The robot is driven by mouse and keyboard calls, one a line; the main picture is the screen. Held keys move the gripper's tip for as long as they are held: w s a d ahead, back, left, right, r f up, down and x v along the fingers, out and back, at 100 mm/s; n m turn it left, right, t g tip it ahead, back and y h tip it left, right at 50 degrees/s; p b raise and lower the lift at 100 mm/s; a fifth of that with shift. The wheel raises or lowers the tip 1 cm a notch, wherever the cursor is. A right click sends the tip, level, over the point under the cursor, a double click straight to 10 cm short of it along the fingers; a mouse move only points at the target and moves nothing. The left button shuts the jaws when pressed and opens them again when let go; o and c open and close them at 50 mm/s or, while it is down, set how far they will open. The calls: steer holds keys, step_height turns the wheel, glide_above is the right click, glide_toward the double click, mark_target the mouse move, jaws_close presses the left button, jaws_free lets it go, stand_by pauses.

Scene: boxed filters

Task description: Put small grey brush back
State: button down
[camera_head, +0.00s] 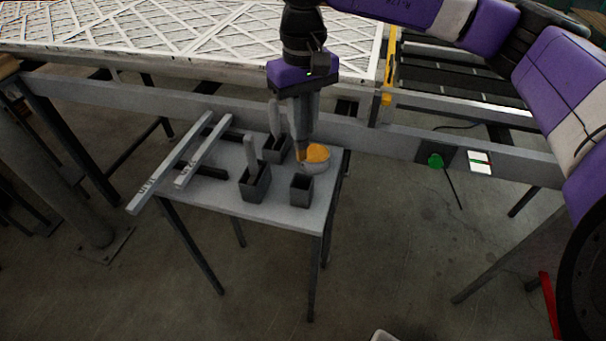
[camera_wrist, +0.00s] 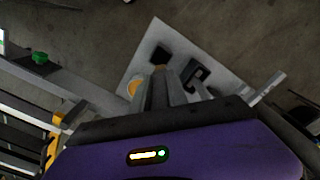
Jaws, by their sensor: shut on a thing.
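My gripper (camera_head: 302,143) points down over the small grey table and is shut on the small brush. Mostly the brush's tan tip (camera_head: 300,154) shows below the fingers, beside the round cup with orange contents (camera_head: 321,167); I cannot tell whether they touch. In the wrist view the tan tip (camera_wrist: 160,68) shows just beyond the fingers (camera_wrist: 160,88). The fingers hide most of the handle. An empty-looking square grey holder (camera_head: 301,191) stands at the table's front right. It shows dark inside in the wrist view (camera_wrist: 160,54).
Two other grey holders (camera_head: 255,188) (camera_head: 277,150) stand left and behind, each with an upright grey handle. Two long pale bars (camera_head: 172,160) (camera_head: 204,150) lie at the table's left. A grey rail (camera_head: 390,148) runs behind the table. The table's front left (camera_head: 220,190) is bare.

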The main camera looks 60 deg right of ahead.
step_height(320, 180, down, 14)
steer(key=p, duration=0.1)
steer(key=shift+r, duration=0.15)
steer(key=shift+f, duration=0.2)
steer(key=c, duration=1.3)
jaws_free()
steer(key=shift+r, duration=0.1)
steer(key=shift+r, duration=0.1)
